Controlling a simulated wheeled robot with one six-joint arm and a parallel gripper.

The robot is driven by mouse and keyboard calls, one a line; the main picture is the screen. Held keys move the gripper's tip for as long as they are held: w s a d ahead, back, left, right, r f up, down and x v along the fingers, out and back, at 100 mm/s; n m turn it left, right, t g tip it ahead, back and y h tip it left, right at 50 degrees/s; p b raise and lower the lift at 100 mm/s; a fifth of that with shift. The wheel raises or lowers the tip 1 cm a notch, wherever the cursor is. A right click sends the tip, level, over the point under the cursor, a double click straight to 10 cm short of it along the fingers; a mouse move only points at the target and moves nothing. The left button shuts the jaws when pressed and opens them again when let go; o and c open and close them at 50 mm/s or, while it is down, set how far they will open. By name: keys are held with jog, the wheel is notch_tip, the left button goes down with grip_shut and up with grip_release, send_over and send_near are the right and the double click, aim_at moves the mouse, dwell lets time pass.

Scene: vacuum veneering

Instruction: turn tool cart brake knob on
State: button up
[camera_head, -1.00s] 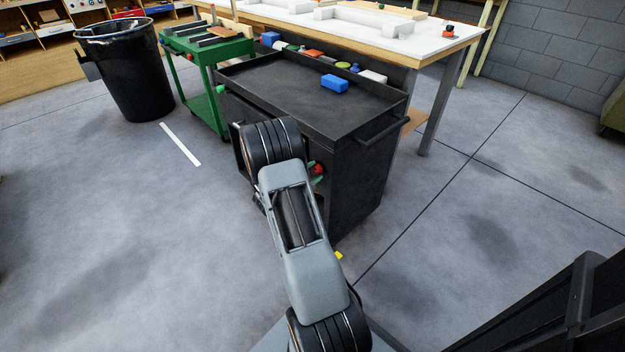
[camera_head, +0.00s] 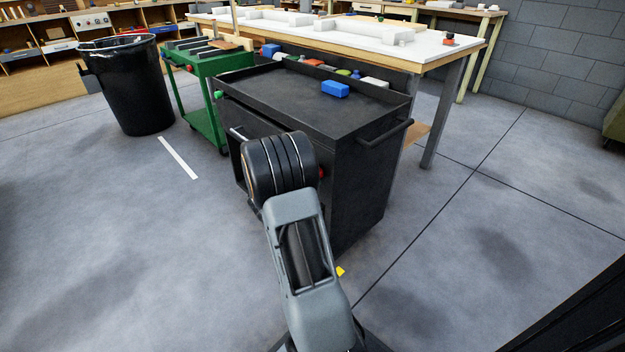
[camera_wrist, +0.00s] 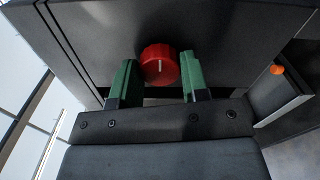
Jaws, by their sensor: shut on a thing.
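The black tool cart (camera_head: 355,195) stands in front of me in the head view. Its red brake knob (camera_wrist: 160,65) is round, with a pale line mark that points roughly up and down in the wrist view. Only a sliver of red knob (camera_head: 321,173) shows past my arm in the head view. My gripper (camera_wrist: 158,80) has its two green fingers on either side of the knob and is shut on it. In the head view my arm hides the fingers.
A green cart (camera_head: 207,68) and a black bin (camera_head: 135,88) stand to the left. A white-topped workbench (camera_head: 440,45) is behind. Open floor lies left and right. A small yellow piece (camera_head: 340,271) shows near my arm.

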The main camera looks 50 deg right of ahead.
dwell(0.4)
jog(key=o, duration=0.9)
jog(key=a+p, duration=0.1)
jog(key=a, duration=0.3)
jog(key=a+p, duration=0.1)
jog(key=a, duration=0.4)
jog(key=w+a+p, duration=0.1)
jog(key=a, duration=0.3)
jog(key=shift+a, duration=0.4)
